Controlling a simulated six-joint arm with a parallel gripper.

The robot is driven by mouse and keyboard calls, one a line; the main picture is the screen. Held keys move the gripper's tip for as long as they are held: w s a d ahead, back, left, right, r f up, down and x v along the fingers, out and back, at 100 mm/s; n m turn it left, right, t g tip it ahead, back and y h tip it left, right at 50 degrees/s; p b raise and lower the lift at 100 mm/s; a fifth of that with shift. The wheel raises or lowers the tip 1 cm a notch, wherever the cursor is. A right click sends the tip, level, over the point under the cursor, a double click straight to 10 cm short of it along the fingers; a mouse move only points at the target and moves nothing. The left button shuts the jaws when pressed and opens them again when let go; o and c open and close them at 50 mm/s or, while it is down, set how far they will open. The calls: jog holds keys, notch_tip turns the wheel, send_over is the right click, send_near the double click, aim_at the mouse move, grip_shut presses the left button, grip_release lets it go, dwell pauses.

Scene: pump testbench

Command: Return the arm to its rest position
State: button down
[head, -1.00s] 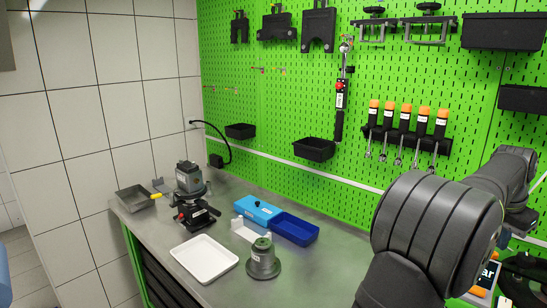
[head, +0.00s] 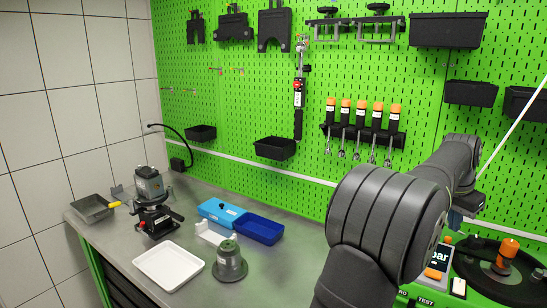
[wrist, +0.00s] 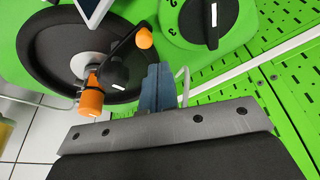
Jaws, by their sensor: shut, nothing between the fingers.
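My gripper (wrist: 158,88) shows in the wrist view with its two blue-grey fingers together and nothing between them. It points toward the green test bench panel, close to a black hose or lever with orange ends (wrist: 91,100) and a dark round wheel (wrist: 70,55). I cannot tell whether the fingers touch anything. In the head view my dark grey arm (head: 385,220) is bent at the right, its far link reaching back toward the test bench (head: 425,294).
The steel bench holds a white tray (head: 168,267), a dark grey pump part (head: 229,262), a blue bin (head: 258,229), a pump on a stand (head: 150,190) and a metal tray (head: 92,208). Orange-handled tools (head: 361,115) hang on the green pegboard. The air left of my arm is clear.

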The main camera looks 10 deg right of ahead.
jog(key=shift+s+a+f, duration=0.15)
jog(key=shift+a+f, duration=0.05)
jog(key=shift+f, duration=0.8)
jog(key=d, duration=0.4)
jog(key=shift+d, duration=0.1)
jog(key=shift+s+d, duration=0.3)
jog(key=shift+d, duration=0.35)
